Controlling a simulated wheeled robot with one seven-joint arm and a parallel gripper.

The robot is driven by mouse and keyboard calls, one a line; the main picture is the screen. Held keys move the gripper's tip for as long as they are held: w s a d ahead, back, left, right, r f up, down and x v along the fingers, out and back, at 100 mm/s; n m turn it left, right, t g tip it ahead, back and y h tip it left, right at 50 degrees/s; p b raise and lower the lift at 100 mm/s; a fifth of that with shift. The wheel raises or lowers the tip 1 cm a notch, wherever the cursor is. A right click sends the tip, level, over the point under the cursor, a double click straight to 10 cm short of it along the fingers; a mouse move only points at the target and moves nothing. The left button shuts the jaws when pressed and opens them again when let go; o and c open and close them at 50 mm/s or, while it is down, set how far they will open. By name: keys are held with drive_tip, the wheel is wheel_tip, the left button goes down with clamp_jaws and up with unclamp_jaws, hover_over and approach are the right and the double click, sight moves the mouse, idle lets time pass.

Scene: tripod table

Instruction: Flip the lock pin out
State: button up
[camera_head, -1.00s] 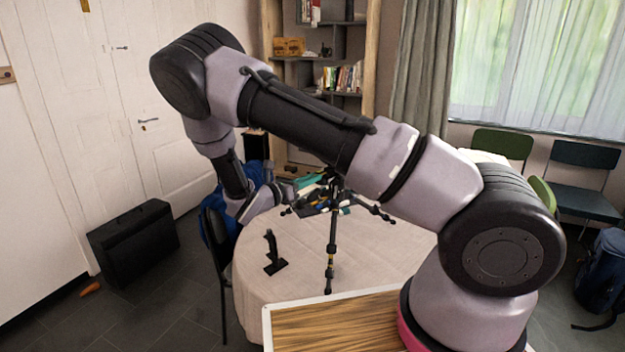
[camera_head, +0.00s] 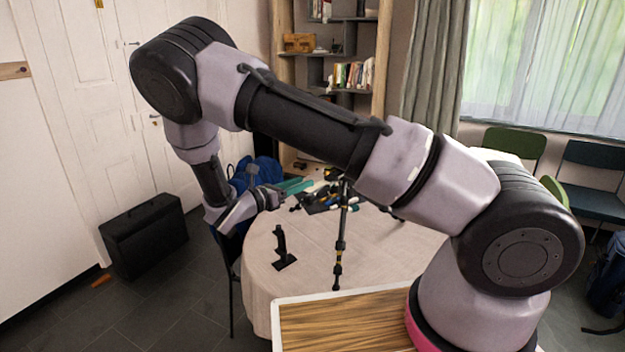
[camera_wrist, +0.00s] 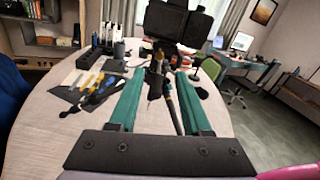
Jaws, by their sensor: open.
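The black tripod (camera_head: 340,245) stands on the round table, its upper part partly behind my arm. In the wrist view the tripod (camera_wrist: 170,100) shows between my finger lines, dark with a slim leg running toward me. The lock pin is too small to make out in either view. My gripper (camera_head: 308,183) is left of the tripod's top in the head view. Its two teal fingers (camera_wrist: 155,72) are spread apart in the wrist view, with nothing clearly held between them. Whether a finger touches the tripod cannot be told.
A black upright grip on a flat base (camera_head: 281,250) stands on the pale tablecloth (camera_head: 305,270). Tools on a dark mat (camera_wrist: 90,86) lie left of the fingers in the wrist view. A blue backpack (camera_head: 262,170) is behind the table.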

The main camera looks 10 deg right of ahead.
drive_tip(key=shift+v, duration=1.35)
drive_tip(key=s+d+r+m+g+y, duration=0.4)
drive_tip(key=d+r+m+g, duration=0.1)
drive_tip(key=d+r+m, duration=0.25)
drive_tip(key=s+d+r+m+g+y, duration=0.4)
drive_tip(key=d+r+m+g, duration=0.15)
drive_tip(key=m, duration=0.25)
drive_tip(key=s+d+r+m+t+y, duration=0.2)
drive_tip(key=s+r+m+t+y, duration=0.2)
drive_tip(key=s+r+m, duration=0.3)
drive_tip(key=s+d+r+m+t+y, duration=0.2)
drive_tip(key=s+r+m+t+y, duration=0.2)
drive_tip(key=s+r+m, duration=0.3)
wheel_tip(320, 180, up, 4)
drive_tip(key=shift+s+r+m+y, duration=0.1)
drive_tip(key=shift+s+m+y, duration=0.2)
drive_tip(key=shift+m+y, duration=0.25)
